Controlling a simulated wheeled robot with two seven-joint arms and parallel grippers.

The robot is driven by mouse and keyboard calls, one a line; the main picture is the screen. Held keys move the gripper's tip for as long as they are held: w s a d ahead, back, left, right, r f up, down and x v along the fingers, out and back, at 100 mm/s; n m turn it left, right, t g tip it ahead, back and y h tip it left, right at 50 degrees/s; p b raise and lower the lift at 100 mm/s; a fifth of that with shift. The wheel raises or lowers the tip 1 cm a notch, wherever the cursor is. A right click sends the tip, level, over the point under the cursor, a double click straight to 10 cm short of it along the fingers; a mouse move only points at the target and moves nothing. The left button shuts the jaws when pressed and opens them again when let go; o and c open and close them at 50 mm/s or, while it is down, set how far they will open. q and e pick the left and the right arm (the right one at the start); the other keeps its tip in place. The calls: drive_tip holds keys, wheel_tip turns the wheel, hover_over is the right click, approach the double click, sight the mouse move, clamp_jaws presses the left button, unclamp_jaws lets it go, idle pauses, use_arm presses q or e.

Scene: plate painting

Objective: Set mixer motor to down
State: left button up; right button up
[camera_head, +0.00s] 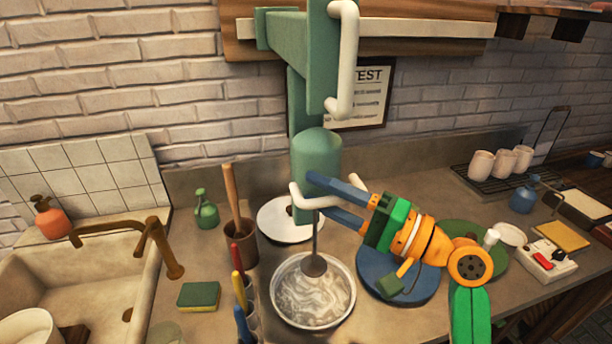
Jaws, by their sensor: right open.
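The mixer's green motor (316,160) hangs on a green stand in the middle of the head view. A white handle (330,201) curves out from its lower end. A thin shaft with a dark round tool (314,265) hangs below it, its tip over or in the mouth of a metal bowl (349,277) of marbled pale contents. My right gripper (321,195) is open, with one blue finger above the handle and one below or beside it. I cannot tell whether the fingers touch the handle. My left gripper is not in view.
A white round plate (272,225) lies behind the bowl; a blue disc (385,262) lies under my right arm. A brown cup (243,250) with tools and a sponge (198,296) stand left. A sink (60,265) is far left. A switch box (541,262) is right.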

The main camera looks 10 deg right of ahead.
drive_tip(key=shift+x, duration=0.75)
clamp_jaws()
